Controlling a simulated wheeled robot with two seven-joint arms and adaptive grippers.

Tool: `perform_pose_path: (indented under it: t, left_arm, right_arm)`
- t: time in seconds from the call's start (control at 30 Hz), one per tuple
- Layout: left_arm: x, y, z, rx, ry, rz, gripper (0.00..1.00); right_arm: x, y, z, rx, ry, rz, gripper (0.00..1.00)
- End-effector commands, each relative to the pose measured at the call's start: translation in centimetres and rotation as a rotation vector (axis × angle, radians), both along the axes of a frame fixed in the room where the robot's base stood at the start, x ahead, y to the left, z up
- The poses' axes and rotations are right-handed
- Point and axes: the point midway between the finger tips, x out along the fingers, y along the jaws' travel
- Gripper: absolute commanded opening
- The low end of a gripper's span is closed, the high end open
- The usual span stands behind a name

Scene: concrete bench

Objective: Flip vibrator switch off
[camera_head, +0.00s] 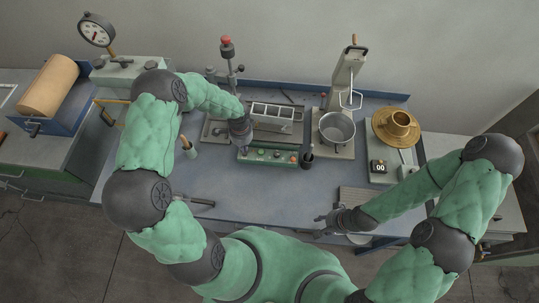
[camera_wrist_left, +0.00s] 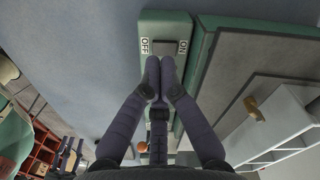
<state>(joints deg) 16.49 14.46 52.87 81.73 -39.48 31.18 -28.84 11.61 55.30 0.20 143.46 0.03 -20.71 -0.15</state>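The green control box (camera_head: 270,156) sits at the front of the vibrator unit, with a green and red buttons on its top. In the left wrist view, the grey vibrator switch (camera_wrist_left: 166,47) is set in a green panel between the labels OFF and ON. My left gripper (camera_wrist_left: 160,62) has its fingertips together at the switch's near edge; I cannot tell whether they touch it. In the head view my left gripper (camera_head: 242,148) is over the box's left end and hides the switch. My right gripper (camera_head: 322,224) is empty at the bench's front edge, its fingers apart.
A three-part steel mould (camera_head: 272,115) stands behind the box, and a dark cup (camera_head: 307,161) at its right end. The front middle bench is mostly clear.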

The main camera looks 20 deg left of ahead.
Motion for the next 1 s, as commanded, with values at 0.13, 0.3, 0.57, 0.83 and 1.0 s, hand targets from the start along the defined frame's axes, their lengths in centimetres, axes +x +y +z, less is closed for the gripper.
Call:
perform_pose_path:
  t: [0.13,0.3,0.57,0.83,1.0]
  left_arm:
    - [0.0,0.0,1.3,0.000,0.000,0.000,0.00]
    - [0.0,0.0,2.4,0.000,0.000,0.000,0.00]
    - [0.0,0.0,4.0,-0.001,-0.001,0.001,0.00]
    - [0.0,0.0,4.0,-0.001,-0.001,0.000,0.00]
    - [0.0,0.0,4.0,0.000,0.000,0.001,0.00]
  right_arm:
    - [0.1,0.0,0.9,0.000,-0.002,-0.001,0.40]
    - [0.1,0.0,1.7,-0.001,-0.004,-0.001,0.40]
    - [0.2,0.0,2.7,-0.001,-0.004,-0.001,0.40]
    - [0.2,0.0,2.7,-0.001,-0.004,-0.001,0.40]
    - [0.2,0.0,2.7,-0.001,-0.004,-0.001,0.40]
